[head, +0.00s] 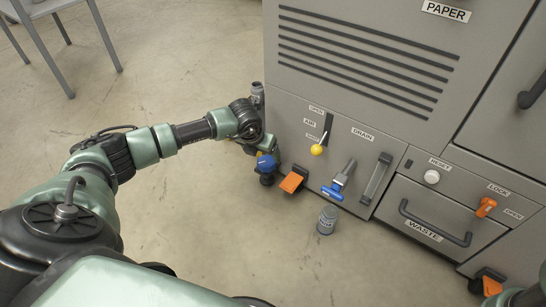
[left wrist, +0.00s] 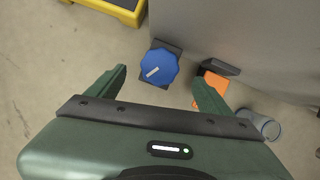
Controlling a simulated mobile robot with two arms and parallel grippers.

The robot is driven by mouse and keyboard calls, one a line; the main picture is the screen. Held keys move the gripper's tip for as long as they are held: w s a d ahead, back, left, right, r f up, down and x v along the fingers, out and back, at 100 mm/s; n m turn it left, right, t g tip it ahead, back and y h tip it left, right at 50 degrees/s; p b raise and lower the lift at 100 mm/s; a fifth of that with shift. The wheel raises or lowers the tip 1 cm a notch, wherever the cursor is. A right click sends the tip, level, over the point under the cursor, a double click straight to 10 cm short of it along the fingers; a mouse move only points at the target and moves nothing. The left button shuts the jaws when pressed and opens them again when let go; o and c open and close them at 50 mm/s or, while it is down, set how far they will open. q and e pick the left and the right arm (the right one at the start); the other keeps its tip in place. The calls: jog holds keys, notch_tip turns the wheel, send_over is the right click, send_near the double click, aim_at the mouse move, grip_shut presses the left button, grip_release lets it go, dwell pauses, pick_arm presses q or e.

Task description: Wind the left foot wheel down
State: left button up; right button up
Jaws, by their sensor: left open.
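The left foot wheel is a round blue knob (head: 266,163) with a white pointer bar, low at the cabinet's left front corner. In the left wrist view the blue wheel (left wrist: 160,67) sits on a dark mount, between the lines of my two fingers and beyond their tips. My left gripper (head: 268,148) is open and empty just above the wheel, close to the cabinet side. In the left wrist view its fingers (left wrist: 160,74) are spread wider than the wheel. I cannot see any contact with it. My right gripper is not clearly seen.
An orange pedal (head: 291,182) sticks out right beside the wheel. A yellow-edged object (left wrist: 112,8) lies beyond the wheel.

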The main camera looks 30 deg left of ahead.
aim_at(266, 161)
pick_arm(q)
jog(key=b+x, duration=0.4)
jog(key=x, duration=0.2)
jog(key=shift+s+f, duration=0.1)
jog(key=shift+f, duration=0.1)
jog(key=shift+w+f+b, duration=0.3)
jog(key=shift+f+b, duration=0.2)
jog(key=shift+b, duration=0.1)
jog(key=c, duration=1.4)
jog(key=shift+o, duration=0.2)
